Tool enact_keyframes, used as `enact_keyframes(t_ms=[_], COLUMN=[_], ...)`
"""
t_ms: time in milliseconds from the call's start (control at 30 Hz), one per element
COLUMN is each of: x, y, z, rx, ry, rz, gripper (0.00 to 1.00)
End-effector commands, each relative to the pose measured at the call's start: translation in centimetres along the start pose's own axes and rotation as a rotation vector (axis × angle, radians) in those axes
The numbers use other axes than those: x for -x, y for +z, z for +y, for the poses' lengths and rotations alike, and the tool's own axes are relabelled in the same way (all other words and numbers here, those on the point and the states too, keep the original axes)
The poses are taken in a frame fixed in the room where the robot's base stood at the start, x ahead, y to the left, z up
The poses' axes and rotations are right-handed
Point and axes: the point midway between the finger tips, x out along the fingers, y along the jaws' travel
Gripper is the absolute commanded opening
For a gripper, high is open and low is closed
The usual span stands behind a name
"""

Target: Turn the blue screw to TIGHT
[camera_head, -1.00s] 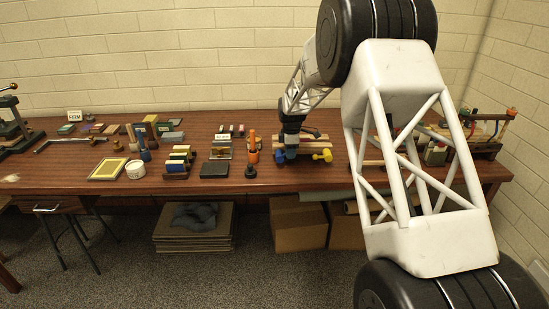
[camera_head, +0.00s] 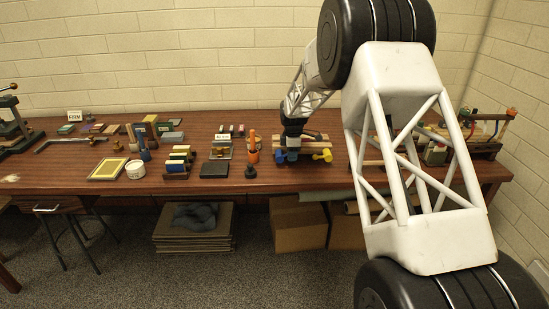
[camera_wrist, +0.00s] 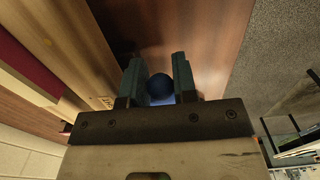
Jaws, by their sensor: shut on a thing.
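The blue screw (camera_head: 281,157) is at the front of a wooden clamp-like block (camera_head: 307,148) on the bench, at its left end in the head view. In the wrist view its round dark-blue head (camera_wrist: 160,87) sits between my two teal fingers. My gripper (camera_wrist: 157,68) is shut on it. In the head view my gripper (camera_head: 291,150) points down at the block's left end, and the fingers and screw are too small to separate clearly. The screw's turn angle and any TIGHT mark cannot be read.
A yellow screw (camera_head: 323,155) is at the right end of the same block. An orange bottle-like tool (camera_head: 252,142) and a dark knob (camera_head: 250,172) stand close on the left. A black pad (camera_head: 214,170) lies farther left. The bench's front edge is near.

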Motion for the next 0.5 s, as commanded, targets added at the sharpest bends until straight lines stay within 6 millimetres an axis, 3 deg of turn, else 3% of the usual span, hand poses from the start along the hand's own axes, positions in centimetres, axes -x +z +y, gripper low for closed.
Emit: enact_keyframes(t_ms=[200,233,267,500], x=[-0.32,-0.31,-0.3,-0.15], y=[0.0,0.0,0.0,-0.01], z=[-0.12,-0.12,-0.12,-0.06], rx=[0.0,0.0,0.0,0.0], ry=[-0.004,-0.004,-0.004,-0.002], rz=[0.0,0.0,0.0,0.0], gripper=[0.05,0.31,0.35,0.36])
